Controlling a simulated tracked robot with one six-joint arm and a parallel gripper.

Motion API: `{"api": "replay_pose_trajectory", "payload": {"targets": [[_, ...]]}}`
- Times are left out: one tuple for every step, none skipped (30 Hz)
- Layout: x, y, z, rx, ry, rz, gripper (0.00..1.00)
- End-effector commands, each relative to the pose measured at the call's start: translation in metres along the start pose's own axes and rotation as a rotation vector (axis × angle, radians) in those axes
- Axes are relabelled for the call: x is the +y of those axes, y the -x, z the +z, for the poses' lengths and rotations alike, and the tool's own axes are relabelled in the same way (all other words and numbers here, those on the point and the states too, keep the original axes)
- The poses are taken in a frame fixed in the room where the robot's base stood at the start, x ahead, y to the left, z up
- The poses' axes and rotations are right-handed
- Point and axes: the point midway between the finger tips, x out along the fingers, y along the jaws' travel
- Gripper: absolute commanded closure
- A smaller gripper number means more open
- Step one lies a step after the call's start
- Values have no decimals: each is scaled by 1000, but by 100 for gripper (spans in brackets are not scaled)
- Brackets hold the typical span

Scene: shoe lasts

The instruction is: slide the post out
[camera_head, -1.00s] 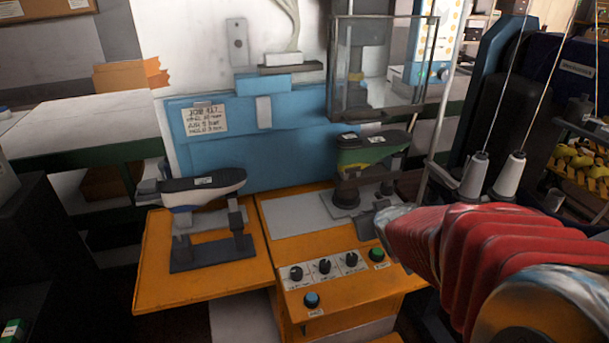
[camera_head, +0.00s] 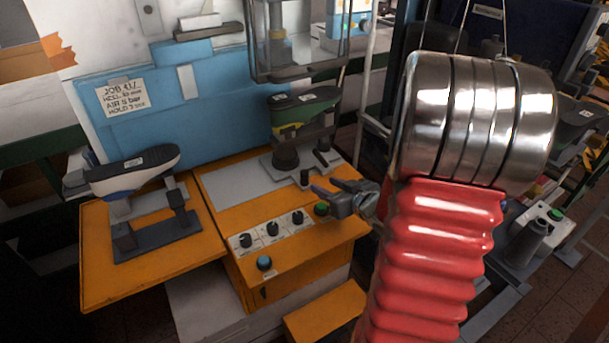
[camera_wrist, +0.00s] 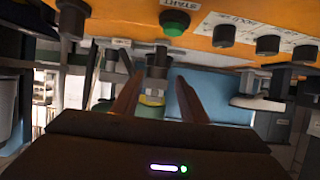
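A dark round post (camera_head: 285,157) stands on a grey plate at the right of the orange press table, under the raised clear guard. A green, yellow and black shoe on its last (camera_head: 303,108) sits on top of it. My gripper (camera_head: 335,190) is in front and to the right of the post, near the green start button, apart from the post. In the wrist view, which looks upside down, my two fingers (camera_wrist: 158,100) are spread with nothing between them. The shoe (camera_wrist: 151,101) and post (camera_wrist: 158,64) show farther off, in the gap between them.
The green start button (camera_head: 321,208) and several dark knobs (camera_head: 272,227) line the front panel close to my gripper. A white and black shoe (camera_head: 135,170) rests on a stand at left. The clear guard (camera_head: 305,45) hangs above. A bare grey plate (camera_head: 235,185) lies left of the post.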

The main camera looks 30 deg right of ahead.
Motion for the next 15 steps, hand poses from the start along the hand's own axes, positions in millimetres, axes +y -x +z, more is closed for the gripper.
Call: {"api": "replay_pose_trajectory", "payload": {"targets": [[0, 0, 0, 0, 0, 0, 60], [0, 0, 0, 0, 0, 0, 60], [0, -1, 0, 0, 1, 0, 60], [0, -1, 0, 0, 1, 0, 60], [0, -2, 0, 0, 1, 0, 60], [0, -4, 0, 0, 1, 0, 60], [0, -5, 0, 0, 1, -1, 60], [0, -7, 0, 0, 1, -1, 60], [0, -10, 0, -1, 1, -2, 60], [-1, -13, 0, -1, 1, -2, 60], [-1, -16, 0, -1, 1, -2, 60], [-1, -21, 0, -1, 2, -2, 60], [-1, -24, 0, -1, 2, -2, 60], [-1, -28, 0, -1, 2, -2, 60], [-1, -34, 0, -2, 1, -2, 60]]}}
